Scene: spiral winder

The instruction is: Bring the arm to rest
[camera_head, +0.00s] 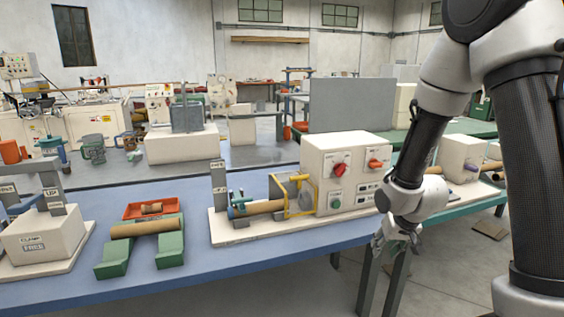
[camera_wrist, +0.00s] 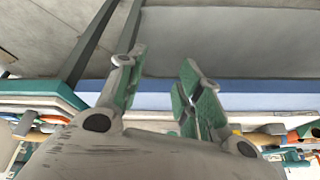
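My arm comes down from the upper right in the head view. My gripper (camera_head: 397,240) hangs just off the front edge of the blue table, in front of the winder's control box. In the wrist view my gripper (camera_wrist: 165,85) shows its two fingers with green pads standing apart, with nothing between them. The winder (camera_head: 345,175) is a cream box with red and orange knobs and a green button. A brown tube (camera_head: 262,207) lies at its left side, by a yellow guard (camera_head: 290,195).
The blue table (camera_head: 200,250) runs across the front. On it are green cradles (camera_head: 170,255) with a brown tube (camera_head: 147,228), an orange tray (camera_head: 135,210), and a clamp block (camera_head: 45,235) at far left. Table legs stand below my gripper. Open floor (camera_head: 450,280) lies in front.

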